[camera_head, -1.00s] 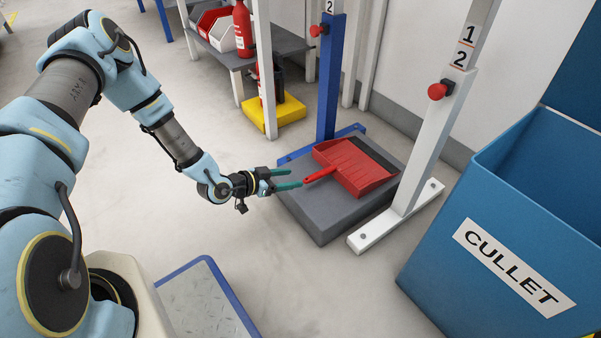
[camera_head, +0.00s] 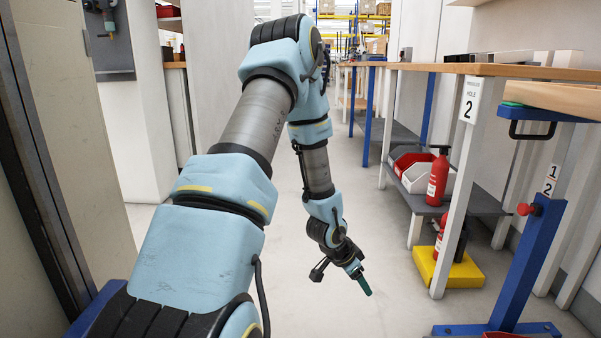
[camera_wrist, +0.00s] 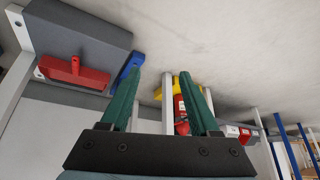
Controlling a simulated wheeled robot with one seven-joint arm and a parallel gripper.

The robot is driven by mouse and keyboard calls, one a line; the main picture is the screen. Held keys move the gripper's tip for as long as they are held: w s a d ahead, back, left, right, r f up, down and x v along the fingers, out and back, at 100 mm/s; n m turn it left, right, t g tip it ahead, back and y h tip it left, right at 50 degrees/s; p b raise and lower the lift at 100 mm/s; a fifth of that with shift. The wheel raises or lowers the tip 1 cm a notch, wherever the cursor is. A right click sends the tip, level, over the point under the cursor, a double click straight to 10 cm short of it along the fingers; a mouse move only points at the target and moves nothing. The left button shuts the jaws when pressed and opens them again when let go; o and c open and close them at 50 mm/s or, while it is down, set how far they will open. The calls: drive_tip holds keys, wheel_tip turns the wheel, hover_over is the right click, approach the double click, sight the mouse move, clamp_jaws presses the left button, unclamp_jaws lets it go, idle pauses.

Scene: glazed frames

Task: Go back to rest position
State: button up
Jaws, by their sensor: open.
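My gripper (camera_head: 364,286) hangs at the end of my bent arm, pointing down over the bare floor in the head view. In the wrist view my gripper (camera_wrist: 162,95) shows its two green fingers apart with nothing between them. In the head view only a red sliver shows at the bottom edge near the blue post.
A workbench (camera_head: 482,70) runs along the right, with fire extinguishers (camera_head: 437,178), bins (camera_head: 412,172) and a yellow base (camera_head: 449,270) beneath. A blue post with a red knob (camera_head: 525,248) stands at the right. Cabinets (camera_head: 40,190) line the left. The floor aisle (camera_head: 380,240) ahead is clear.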

drive_tip(key=a+r+n+y, duration=0.2)
drive_tip(key=a+r+n, duration=0.1)
drive_tip(key=a+r, duration=0.45)
drive_tip(key=s+a+r+n+g+y+p, duration=0.1)
drive_tip(key=s+a+r+n+y+p, duration=0.15)
drive_tip(key=s+a+r+n, duration=1)
wheel_tip(320, 180, up, 40)
drive_tip(key=w+a+m+p, duration=0.1)
drive_tip(key=a+m+p, duration=0.1)
drive_tip(key=p, duration=3.5)
drive_tip(key=shift+w+a+r+m+p, duration=0.2)
drive_tip(key=shift+w+m+p, duration=0.1)
drive_tip(key=shift+m, duration=0.35)
drive_tip(key=shift+y, duration=0.25)
